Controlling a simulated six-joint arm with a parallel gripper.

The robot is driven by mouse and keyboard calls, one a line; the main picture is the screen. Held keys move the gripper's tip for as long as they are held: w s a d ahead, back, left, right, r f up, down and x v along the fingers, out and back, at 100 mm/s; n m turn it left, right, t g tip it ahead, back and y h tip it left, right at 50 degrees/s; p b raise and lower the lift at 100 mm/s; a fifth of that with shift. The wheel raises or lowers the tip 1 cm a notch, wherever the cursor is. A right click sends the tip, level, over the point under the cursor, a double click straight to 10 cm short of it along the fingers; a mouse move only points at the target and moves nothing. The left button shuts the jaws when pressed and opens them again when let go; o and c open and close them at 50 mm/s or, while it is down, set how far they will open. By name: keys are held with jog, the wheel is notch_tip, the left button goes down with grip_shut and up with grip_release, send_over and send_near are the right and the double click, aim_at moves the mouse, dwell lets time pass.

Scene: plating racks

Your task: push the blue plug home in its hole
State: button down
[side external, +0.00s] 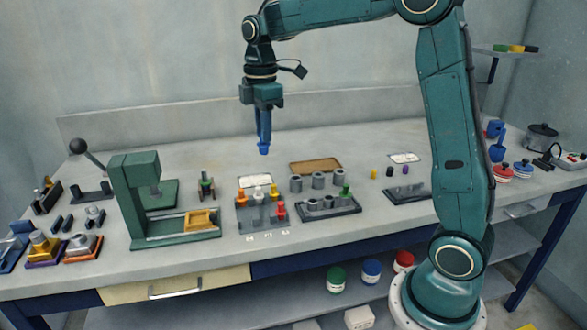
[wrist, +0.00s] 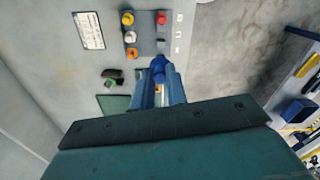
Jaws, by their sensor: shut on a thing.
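My gripper (side external: 264,138) points straight down, high above the bench. It is shut on the blue plug (side external: 264,150), whose lower end shows below the fingertips. In the wrist view the blue plug (wrist: 158,68) sits between the fingertips (wrist: 162,82). A grey plate (side external: 250,222) with orange, white, yellow and red plugs stands below on the bench. The plate shows in the wrist view too (wrist: 147,38), just beyond the blue plug. The plug is clear of the plate. I cannot make out its hole.
A green press (side external: 130,200) stands left of the plate. A dark rack (side external: 330,210) with grey cylinders and a green plug stands right of it. A brown tray (side external: 315,166) lies behind. The air around my gripper is free.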

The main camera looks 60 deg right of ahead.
jog(key=s+d+f+m, duration=0.5)
jog(key=s+d+f, duration=0.4)
jog(key=s+d, duration=0.2)
jog(key=shift+s+d+m, duration=0.3)
jog(key=shift+d, duration=0.45)
jog(key=shift+f, duration=0.1)
jog(key=shift+f, duration=2.75)
jog(key=shift+f, duration=1.65)
jog(key=c, duration=1.3)
grip_release()
jog(key=shift+r, duration=0.1)
